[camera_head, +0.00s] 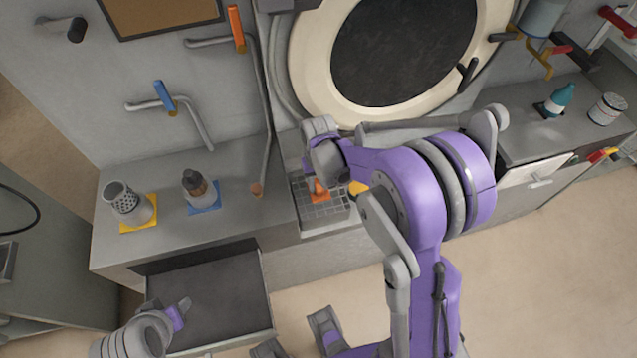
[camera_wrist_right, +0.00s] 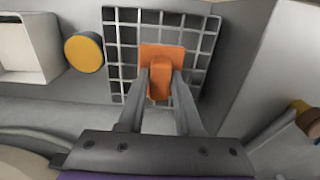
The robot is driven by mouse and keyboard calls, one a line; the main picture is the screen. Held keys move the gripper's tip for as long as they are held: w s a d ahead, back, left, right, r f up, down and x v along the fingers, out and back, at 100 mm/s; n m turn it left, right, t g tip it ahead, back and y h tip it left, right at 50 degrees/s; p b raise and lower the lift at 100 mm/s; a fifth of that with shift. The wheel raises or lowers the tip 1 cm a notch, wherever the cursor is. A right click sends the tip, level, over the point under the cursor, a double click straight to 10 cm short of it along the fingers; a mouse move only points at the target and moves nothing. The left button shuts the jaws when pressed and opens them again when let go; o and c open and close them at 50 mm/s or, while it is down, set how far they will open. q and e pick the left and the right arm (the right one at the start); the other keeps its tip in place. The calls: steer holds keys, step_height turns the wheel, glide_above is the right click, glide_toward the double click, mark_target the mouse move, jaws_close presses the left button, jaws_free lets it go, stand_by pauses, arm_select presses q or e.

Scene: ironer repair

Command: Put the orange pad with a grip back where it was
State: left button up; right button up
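The orange pad with a grip (camera_head: 320,194) is at the metal grid tray (camera_head: 306,204) in the middle. In the right wrist view, the pad (camera_wrist_right: 172,53) is a flat orange square with a raised grip in front of the grid (camera_wrist_right: 197,66). My right gripper (camera_wrist_right: 161,80) has one finger on each side of the grip, close against it with no clear gap. I cannot tell whether the pad rests on the grid or hangs just above it. My left gripper (camera_head: 182,309) is at the lower left, away from the pad; its opening is unclear.
A yellow round part (camera_wrist_right: 84,52) is beside the grid. On the left counter, a perforated cup (camera_head: 121,198) is by a yellow pad (camera_head: 140,227), and a dark-topped bottle (camera_head: 195,184) is by a blue pad (camera_head: 205,207). A dark open drawer (camera_head: 215,295) is below.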

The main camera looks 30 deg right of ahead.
steer(key=o, duration=0.4)
step_height(320, 180, up, 11)
steer(key=p, duration=0.1)
stand_by(0.3)
steer(key=shift+f, duration=0.1)
